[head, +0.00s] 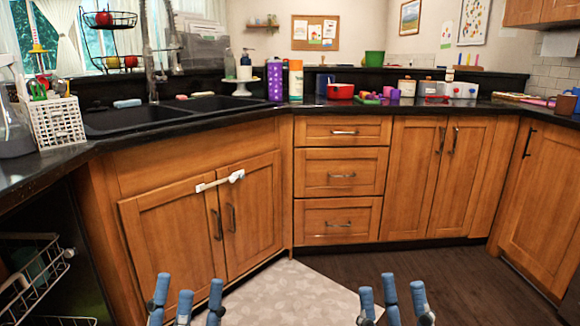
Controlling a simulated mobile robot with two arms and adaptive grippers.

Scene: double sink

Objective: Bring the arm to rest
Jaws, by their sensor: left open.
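My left gripper (187,298) is at the bottom edge, left of centre. Its blue-tipped fingers point up and stand apart, with nothing between them. My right gripper (393,297) is at the bottom edge, right of centre. Its fingers are also spread and empty. Both are low in front of the wooden cabinets, apart from them in the picture. Most of both arms is out of frame.
The double sink (170,112) is set in the black counter (340,108). A white latch (220,181) spans the doors below it. An open dishwasher rack (30,280) is at lower left. A pale mat (290,293) lies on the floor; dark floor to its right is clear.

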